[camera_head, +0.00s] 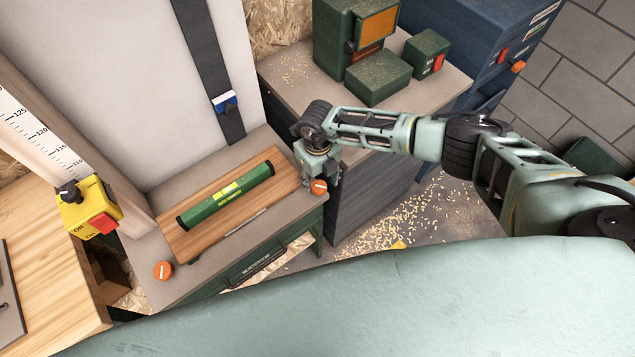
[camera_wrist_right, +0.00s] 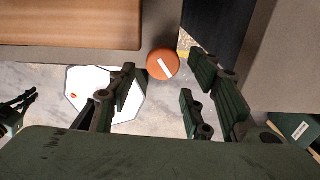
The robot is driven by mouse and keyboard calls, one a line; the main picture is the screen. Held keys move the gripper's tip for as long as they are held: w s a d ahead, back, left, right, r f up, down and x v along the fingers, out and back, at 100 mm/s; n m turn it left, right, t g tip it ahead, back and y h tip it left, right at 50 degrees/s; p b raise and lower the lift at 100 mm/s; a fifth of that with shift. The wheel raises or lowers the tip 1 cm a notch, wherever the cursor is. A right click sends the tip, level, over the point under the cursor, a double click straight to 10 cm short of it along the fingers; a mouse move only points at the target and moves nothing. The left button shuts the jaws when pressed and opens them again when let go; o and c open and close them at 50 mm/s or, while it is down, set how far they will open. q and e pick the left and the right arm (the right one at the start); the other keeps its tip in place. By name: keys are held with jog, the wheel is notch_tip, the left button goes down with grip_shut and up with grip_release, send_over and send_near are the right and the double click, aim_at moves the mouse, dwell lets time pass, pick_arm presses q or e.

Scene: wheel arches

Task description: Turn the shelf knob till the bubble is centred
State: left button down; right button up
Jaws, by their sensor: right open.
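A green spirit level (camera_head: 226,195) lies on a wooden shelf board (camera_head: 185,243). Its yellow-green vial (camera_head: 228,190) shows, but the bubble's place is too small to tell. An orange knob (camera_head: 319,187) is at the shelf's right front corner; in the right wrist view the knob (camera_wrist_right: 163,64) has a white stripe running diagonally. A second orange knob (camera_head: 163,270) is at the left front corner. My right gripper (camera_head: 322,177) is open at the right knob; in the right wrist view the knob appears ahead, between the spread fingers. A dark part at that view's left edge may be my left gripper (camera_wrist_right: 20,106).
A yellow switch box (camera_head: 76,212) with a red button is on the left, by an upright scale (camera_head: 42,130). Green boxes (camera_head: 378,77) stand on the cabinet behind my right arm. Wood chips (camera_head: 425,215) litter the floor. A blue cabinet (camera_head: 480,40) is farther back.

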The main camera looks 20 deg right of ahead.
aim_at(317, 188)
jog(key=shift+f, duration=2.05)
jog(key=shift+a, duration=0.15)
jog(key=c, duration=1.1)
